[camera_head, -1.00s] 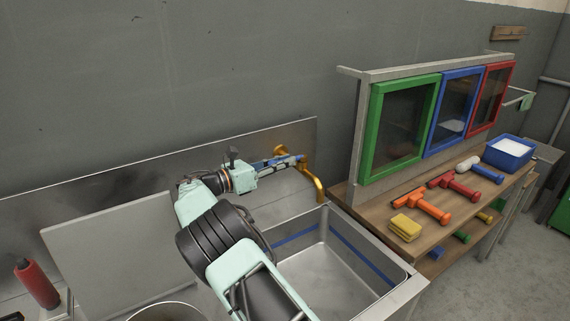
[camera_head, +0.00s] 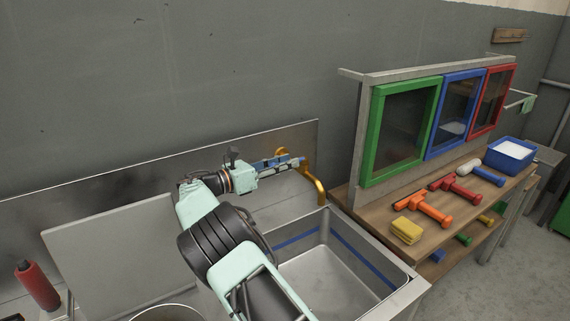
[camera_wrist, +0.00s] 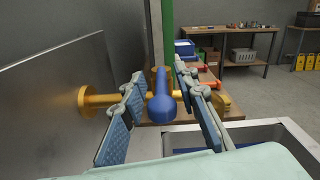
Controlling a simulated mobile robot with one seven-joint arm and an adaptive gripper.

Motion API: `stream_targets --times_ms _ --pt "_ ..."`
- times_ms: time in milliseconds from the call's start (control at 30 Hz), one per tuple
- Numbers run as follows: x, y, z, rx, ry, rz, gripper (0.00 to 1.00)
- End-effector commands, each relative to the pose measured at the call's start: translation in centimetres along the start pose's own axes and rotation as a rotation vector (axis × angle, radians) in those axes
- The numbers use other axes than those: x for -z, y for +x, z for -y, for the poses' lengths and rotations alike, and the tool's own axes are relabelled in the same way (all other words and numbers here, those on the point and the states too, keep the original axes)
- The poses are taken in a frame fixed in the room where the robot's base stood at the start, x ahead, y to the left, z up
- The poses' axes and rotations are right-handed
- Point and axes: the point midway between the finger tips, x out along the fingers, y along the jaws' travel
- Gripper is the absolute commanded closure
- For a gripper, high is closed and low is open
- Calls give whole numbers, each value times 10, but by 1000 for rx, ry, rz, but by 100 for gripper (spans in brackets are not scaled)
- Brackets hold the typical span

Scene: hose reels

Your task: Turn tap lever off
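The tap is brass, with a round wall flange (camera_wrist: 88,101) at the left in the wrist view. Its curved spout (camera_head: 316,183) hangs over the sink in the head view. The blue tap lever (camera_wrist: 162,107) points toward the wrist camera, with a rounded near end. My gripper (camera_wrist: 161,76) is open, one blue-padded finger on each side of the lever. Gaps show between the lever and both fingers. In the head view my gripper (camera_head: 280,163) reaches the tap from the left and hides most of the lever.
A metal sink (camera_head: 340,275) lies below the tap, with a metal backsplash (camera_head: 100,190) behind. To the right, a wooden bench (camera_head: 440,235) carries squeegees, a yellow sponge (camera_head: 406,230) and a blue tub (camera_head: 510,154). Framed panes stand along its back.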

Motion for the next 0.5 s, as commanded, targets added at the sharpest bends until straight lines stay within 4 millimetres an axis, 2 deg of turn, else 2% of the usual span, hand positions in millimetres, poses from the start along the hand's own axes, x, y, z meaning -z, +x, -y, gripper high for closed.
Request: stream_targets --times_ms 300,500 --pt "-58 0 11 -1 6 0 72" --pt "-86 0 17 -1 4 1 72"
